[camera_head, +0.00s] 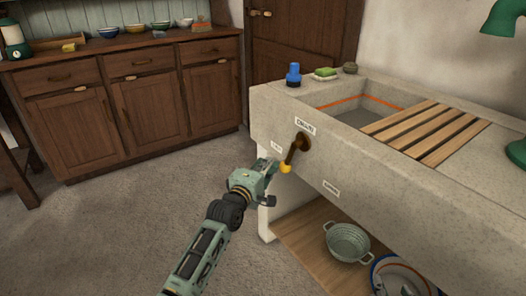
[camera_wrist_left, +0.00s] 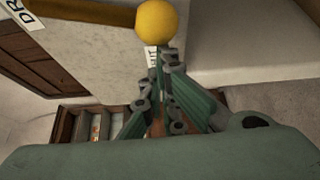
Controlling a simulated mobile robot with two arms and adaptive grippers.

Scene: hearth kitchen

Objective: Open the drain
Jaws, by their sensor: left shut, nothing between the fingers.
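The drain lever (camera_head: 291,155) is a short brown arm on a round pivot on the front of the stone sink (camera_head: 380,172). It points down and left and ends in a yellow knob (camera_head: 285,168). A drain label (camera_head: 304,126) is above the pivot. A small label (camera_head: 276,147) lies to its left and another (camera_head: 331,187) lower right. My left gripper (camera_head: 274,166) is shut and empty, close beside the knob on its left. In the left wrist view the knob (camera_wrist_left: 157,22) is just beyond the fingertips (camera_wrist_left: 167,58); contact cannot be told. My right gripper is not in view.
A slatted wooden board (camera_head: 428,132) lies over the sink basin. A blue bottle (camera_head: 293,75) and a green sponge (camera_head: 326,73) stand on the rim. A colander (camera_head: 347,242) sits on the shelf below. The floor left of the sink is clear before the wooden cabinets (camera_head: 130,98).

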